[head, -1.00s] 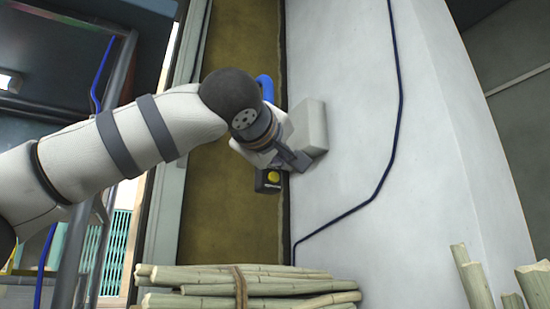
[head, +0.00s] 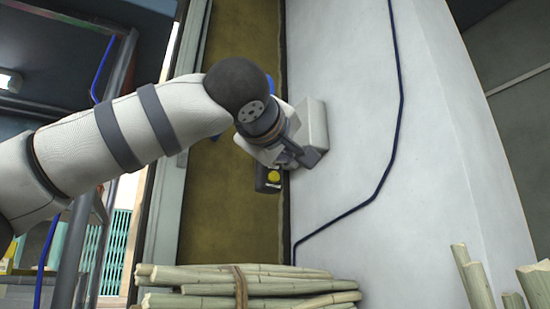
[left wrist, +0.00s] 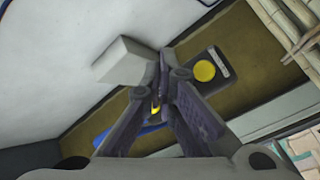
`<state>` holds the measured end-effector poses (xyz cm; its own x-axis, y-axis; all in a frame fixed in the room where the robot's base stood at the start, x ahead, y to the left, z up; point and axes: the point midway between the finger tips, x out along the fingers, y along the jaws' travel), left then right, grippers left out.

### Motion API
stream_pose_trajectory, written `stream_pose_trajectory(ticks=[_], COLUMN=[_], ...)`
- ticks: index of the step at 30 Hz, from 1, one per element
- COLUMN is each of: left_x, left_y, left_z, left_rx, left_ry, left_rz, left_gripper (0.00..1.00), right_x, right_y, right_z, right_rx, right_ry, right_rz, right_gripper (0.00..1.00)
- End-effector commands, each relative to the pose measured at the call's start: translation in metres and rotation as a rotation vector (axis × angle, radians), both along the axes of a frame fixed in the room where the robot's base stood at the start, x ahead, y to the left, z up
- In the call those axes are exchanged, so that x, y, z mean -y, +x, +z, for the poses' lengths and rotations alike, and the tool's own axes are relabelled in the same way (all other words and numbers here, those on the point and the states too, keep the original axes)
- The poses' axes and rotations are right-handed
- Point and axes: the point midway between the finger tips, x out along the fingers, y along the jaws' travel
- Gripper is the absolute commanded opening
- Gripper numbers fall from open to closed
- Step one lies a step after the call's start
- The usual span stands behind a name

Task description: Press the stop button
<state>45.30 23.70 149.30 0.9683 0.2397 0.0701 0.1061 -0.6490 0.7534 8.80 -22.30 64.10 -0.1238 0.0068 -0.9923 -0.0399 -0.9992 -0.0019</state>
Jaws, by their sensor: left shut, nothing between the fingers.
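A pale box (head: 315,120) is fixed to the white wall; it also shows in the left wrist view (left wrist: 130,62). A dark box with a round yellow button (head: 273,176) hangs just below and left of it on the brown panel. The yellow button (left wrist: 204,70) shows clearly in the left wrist view, right of the fingers. I cannot tell which part is the stop button. My left gripper (head: 309,160) is shut and empty, with its tips by the pale box's lower edge; I cannot tell whether they touch. My right gripper is not in view.
A tied bundle of cane (head: 200,275) lies below, with upright cane stalks (head: 475,280) at right. A dark blue cable (head: 398,110) runs down the white wall. A blue part (left wrist: 130,140) sits behind the fingers. A metal frame (head: 120,70) stands at left.

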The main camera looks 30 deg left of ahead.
Motion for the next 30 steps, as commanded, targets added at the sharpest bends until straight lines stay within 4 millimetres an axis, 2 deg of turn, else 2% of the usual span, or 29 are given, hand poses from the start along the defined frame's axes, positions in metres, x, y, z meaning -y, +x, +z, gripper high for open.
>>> stream_pose_trajectory(ticks=[14, 30], left_x=[0.039, 0.041], left_y=[-0.023, -0.024], left_z=[0.0, 0.0], left_rx=[0.0, 0.001], left_ry=[0.002, 0.0], left_rz=[-0.001, -0.001], left_gripper=[0.0, 0.0], right_x=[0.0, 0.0], right_y=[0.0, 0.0], right_z=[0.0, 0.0], right_rx=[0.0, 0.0], right_ry=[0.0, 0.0], right_rz=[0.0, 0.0], right_gripper=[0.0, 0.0])
